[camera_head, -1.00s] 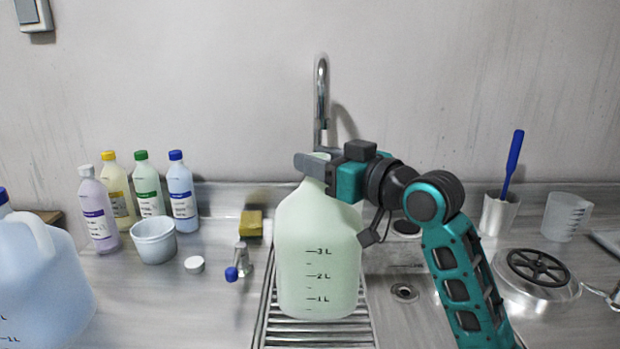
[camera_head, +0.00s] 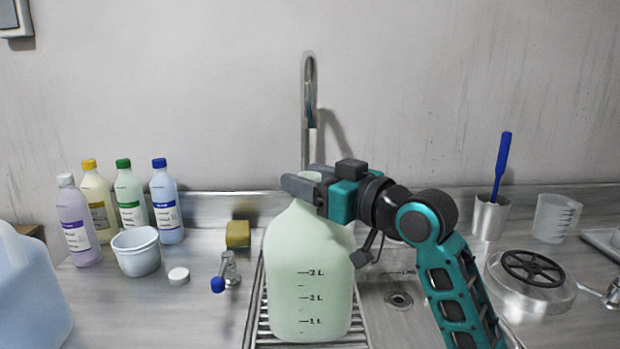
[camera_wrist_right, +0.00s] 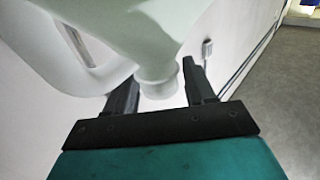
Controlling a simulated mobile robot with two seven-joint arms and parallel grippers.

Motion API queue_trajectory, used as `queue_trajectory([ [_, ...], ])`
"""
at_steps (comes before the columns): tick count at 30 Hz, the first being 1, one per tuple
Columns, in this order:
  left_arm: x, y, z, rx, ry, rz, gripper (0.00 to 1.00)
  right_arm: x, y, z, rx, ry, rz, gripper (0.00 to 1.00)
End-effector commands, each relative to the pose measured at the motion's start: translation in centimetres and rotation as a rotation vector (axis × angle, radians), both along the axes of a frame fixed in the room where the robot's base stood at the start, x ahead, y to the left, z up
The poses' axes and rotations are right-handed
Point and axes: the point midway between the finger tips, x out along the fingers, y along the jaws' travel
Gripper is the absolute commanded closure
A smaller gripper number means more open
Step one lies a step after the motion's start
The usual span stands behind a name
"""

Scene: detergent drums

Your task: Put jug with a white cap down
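The pale green translucent jug (camera_head: 309,277), with litre marks, stands upright on the slatted drain rack (camera_head: 259,318) in the head view. My right gripper (camera_head: 303,184) is at its neck, coming from the right. In the right wrist view the jug's neck (camera_wrist_right: 157,82) lies between the two fingers of my right gripper (camera_wrist_right: 162,82), with a gap showing beside it, so the fingers look open around it. The jug's handle shows at upper left there. I cannot make out a separate white cap on the jug. A loose white cap (camera_head: 179,276) lies on the counter. My left gripper is out of view.
A tap (camera_head: 308,110) rises behind the jug. A blue-capped valve (camera_head: 219,284) and a yellow sponge (camera_head: 238,235) are close at its left. Several bottles, a white tub (camera_head: 136,252) and a blue jug (camera_head: 30,295) stand further left. The sink drain (camera_head: 399,299) is at right.

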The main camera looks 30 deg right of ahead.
Motion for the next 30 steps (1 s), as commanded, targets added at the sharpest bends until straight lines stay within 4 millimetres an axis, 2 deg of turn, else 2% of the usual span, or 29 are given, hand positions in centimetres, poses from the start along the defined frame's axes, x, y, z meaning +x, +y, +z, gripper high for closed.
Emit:
queue_trajectory([
  [4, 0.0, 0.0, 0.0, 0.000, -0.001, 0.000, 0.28, 0.0, 0.0, 0.0, 0.000, 0.000, 0.000, 0.33],
  [11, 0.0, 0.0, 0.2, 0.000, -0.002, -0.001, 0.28, 0.0, 0.0, 0.2, 0.000, -0.001, 0.000, 0.33],
  [15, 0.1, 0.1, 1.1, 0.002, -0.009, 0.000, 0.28, 0.0, 0.0, 1.7, 0.002, -0.004, 0.000, 0.33],
  [17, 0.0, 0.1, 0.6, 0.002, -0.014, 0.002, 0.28, -1.0, -0.4, 1.0, -0.001, 0.001, -0.003, 0.33],
  [24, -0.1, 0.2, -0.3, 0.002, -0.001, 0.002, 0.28, -6.1, -1.4, 0.8, -0.005, 0.003, -0.002, 0.33],
  [30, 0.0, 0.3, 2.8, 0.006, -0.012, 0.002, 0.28, -7.5, -1.7, 1.4, 0.004, 0.007, 0.004, 0.33],
])
